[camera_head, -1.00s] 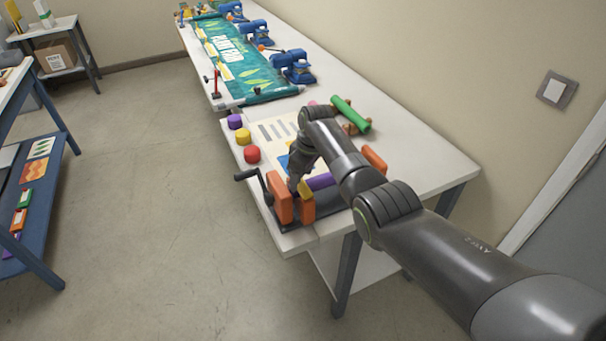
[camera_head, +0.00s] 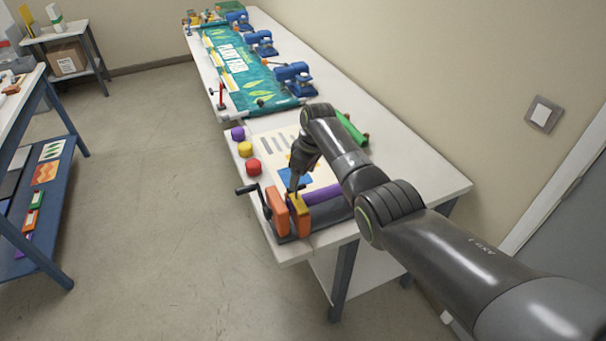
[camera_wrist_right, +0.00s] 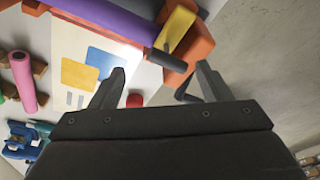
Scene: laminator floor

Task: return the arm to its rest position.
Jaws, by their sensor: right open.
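My right arm reaches in from the lower right in the head view, over the white table (camera_head: 424,187). My right gripper (camera_head: 294,188) hangs above the near end of the table, close to the orange laminator end block (camera_head: 278,211). In the right wrist view the gripper (camera_wrist_right: 160,80) shows two dark fingers spread wide with nothing held between them. My left gripper is not in view.
Purple, yellow and red (camera_head: 253,167) round pieces line the table's left edge. A green roller (camera_head: 352,128) lies behind my arm. A teal banner (camera_head: 240,70) and blue clamp-like devices (camera_head: 294,78) stand farther back.

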